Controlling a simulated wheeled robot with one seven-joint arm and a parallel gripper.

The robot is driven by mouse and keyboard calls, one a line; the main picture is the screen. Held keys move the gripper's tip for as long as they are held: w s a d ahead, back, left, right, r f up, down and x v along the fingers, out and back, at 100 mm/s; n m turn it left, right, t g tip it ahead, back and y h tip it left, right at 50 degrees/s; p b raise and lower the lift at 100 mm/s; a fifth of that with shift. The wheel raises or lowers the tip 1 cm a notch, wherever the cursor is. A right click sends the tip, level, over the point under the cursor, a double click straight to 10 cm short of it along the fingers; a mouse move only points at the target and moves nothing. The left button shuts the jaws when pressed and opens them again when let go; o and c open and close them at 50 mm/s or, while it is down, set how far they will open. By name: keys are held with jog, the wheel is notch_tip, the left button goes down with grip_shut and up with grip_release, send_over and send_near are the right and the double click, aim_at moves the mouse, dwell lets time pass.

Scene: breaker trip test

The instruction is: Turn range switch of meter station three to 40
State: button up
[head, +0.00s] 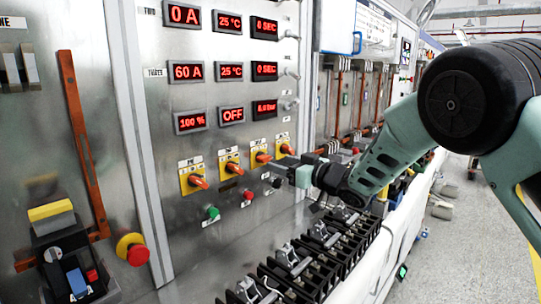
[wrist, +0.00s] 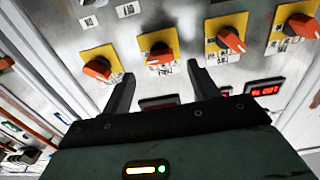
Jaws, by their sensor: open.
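A row of orange range switches on yellow plates is set in the steel panel. In the head view the first (head: 197,182), second (head: 231,169), third (head: 262,157) and fourth (head: 286,149) run left to right. My gripper (head: 279,164) is beside the third one. In the wrist view the panel appears upside down. There my gripper (wrist: 160,80) is open and empty, its two fingers either side of the third switch (wrist: 158,54), apparently short of it. The second (wrist: 231,40) and first (wrist: 302,27) are to its right, the fourth (wrist: 98,69) to its left. Scale numbers are too small to read.
Red displays (head: 187,71) fill the panel above the switches. A green button (head: 212,212) and a red button (head: 247,195) are below. A red emergency button (head: 133,249) is at lower left. Black breaker-like units (head: 292,262) line the ledge beneath.

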aim_at(268, 160)
jog(key=shift+p+x, duration=0.6)
jog(key=shift+x, duration=2)
jog(key=c, duration=1)
